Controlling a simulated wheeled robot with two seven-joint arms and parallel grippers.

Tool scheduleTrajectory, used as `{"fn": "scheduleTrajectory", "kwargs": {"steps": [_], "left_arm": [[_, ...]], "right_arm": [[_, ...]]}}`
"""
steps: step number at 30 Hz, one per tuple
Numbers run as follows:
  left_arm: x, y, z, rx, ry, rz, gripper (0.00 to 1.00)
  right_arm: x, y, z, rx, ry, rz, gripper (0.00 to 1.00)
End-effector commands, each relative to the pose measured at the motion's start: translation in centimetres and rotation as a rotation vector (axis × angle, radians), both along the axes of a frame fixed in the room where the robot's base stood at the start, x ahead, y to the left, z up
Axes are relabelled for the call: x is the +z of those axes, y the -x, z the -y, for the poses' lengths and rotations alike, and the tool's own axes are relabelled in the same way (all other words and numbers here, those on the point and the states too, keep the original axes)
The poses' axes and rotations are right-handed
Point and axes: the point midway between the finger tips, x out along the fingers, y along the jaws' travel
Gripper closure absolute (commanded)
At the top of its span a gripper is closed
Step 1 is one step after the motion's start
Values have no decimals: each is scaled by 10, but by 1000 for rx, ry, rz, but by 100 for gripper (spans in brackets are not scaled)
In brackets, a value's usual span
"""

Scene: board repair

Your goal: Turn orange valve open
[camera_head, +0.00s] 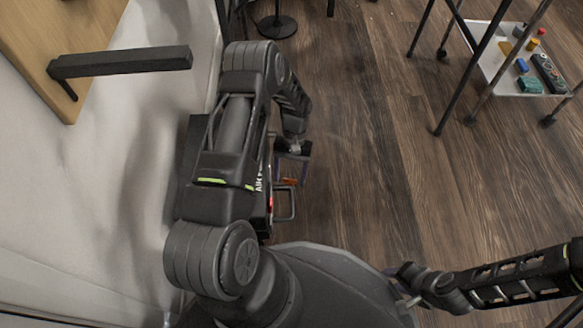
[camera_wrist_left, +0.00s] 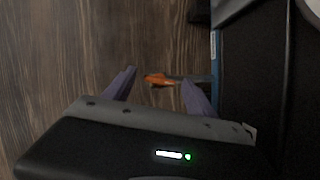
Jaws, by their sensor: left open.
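The orange valve (camera_wrist_left: 158,79) shows in the left wrist view as a small orange handle on a short stem. The stem comes from the side of a dark unit (camera_wrist_left: 255,90) at the right. In the head view the orange valve (camera_head: 290,181) is a small patch just below my left gripper (camera_head: 292,160). In the left wrist view my left gripper (camera_wrist_left: 157,90) is open, with one finger on each side of the handle in the picture. I cannot tell whether either finger touches it. My right gripper is not clearly visible; only part of my right arm shows at the lower right.
A wheeled cart (camera_head: 490,60) with small coloured parts on its shelf stands at the upper right. A wooden board (camera_head: 70,30) with a dark bar is at the upper left by a pale wall. A round black stand base (camera_head: 277,27) is at the top. The wooden floor between is clear.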

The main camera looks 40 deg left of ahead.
Motion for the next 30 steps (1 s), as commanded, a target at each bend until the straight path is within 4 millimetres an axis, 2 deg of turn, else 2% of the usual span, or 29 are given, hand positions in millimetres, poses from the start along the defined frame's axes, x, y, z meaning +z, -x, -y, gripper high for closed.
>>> {"fn": "scheduleTrajectory", "kwargs": {"steps": [5,7,21,30], "left_arm": [[15,-5,-2,0,0,1,35],[10,-11,-5,1,-1,2,35],[7,-81,-34,0,-1,3,35],[7,-108,-46,0,-1,2,35]], "right_arm": [[11,1,0,1,2,-1,64],[7,2,-1,1,2,-1,64],[2,1,0,0,1,0,64],[-9,-1,0,-1,-2,1,64]]}}
